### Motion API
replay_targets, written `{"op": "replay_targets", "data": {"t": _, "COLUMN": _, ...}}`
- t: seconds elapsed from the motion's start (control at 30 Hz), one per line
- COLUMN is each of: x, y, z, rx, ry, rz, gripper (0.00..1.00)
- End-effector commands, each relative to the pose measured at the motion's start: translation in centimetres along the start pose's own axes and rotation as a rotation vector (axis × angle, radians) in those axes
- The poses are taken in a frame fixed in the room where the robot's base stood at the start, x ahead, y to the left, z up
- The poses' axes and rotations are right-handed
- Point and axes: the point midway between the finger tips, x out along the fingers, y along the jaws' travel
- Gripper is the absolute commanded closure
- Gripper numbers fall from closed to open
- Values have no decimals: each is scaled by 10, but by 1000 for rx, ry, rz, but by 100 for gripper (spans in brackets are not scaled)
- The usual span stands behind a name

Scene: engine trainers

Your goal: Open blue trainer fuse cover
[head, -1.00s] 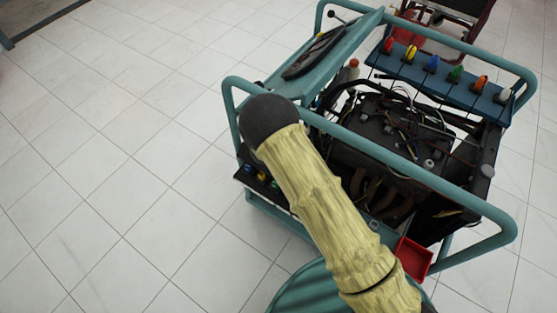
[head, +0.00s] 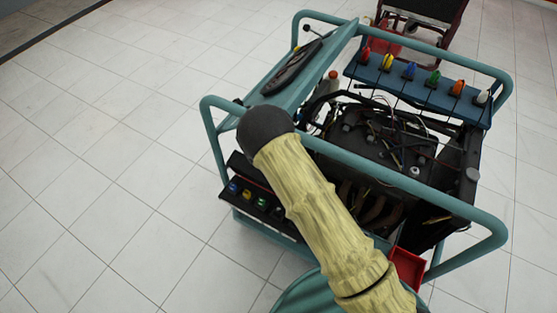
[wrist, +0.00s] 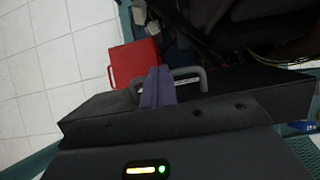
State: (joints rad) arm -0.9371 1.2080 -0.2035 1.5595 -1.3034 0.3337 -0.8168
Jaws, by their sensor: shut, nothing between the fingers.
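The blue trainer is a teal tube-framed engine stand (head: 215,140) at the right of the head view. Low on its left side, a black flap (head: 243,167) sits above a row of coloured caps (head: 247,195). I cannot tell how far that flap is raised. In the wrist view, a wide black panel (wrist: 100,117) with a grey handle (wrist: 190,72) lies across the middle; whether it is the fuse cover is unclear. My gripper (wrist: 157,72) is shut and empty, its purple-grey fingers overlapping the handle's left part; contact cannot be told. The head view does not show the fingers.
A red tray (head: 407,265) hangs at the trainer's front; a red box (wrist: 135,62) shows in the wrist view. Coloured knobs (head: 410,70) line the top panel. A reddish stand (head: 425,12) is behind. The tiled floor (head: 100,190) at left is clear.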

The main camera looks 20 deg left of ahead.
Motion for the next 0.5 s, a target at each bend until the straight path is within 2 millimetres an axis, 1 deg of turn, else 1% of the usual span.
{"op": "replay_targets", "data": {"t": 0.27, "x": -3, "y": 1, "z": 0, "rx": -1, "ry": 0, "rz": 1, "gripper": 100}}
{"op": "replay_targets", "data": {"t": 0.37, "x": -10, "y": 2, "z": -1, "rx": -2, "ry": 0, "rz": 3, "gripper": 100}}
{"op": "replay_targets", "data": {"t": 0.5, "x": -30, "y": 2, "z": -1, "rx": -2, "ry": 0, "rz": 4, "gripper": 100}}
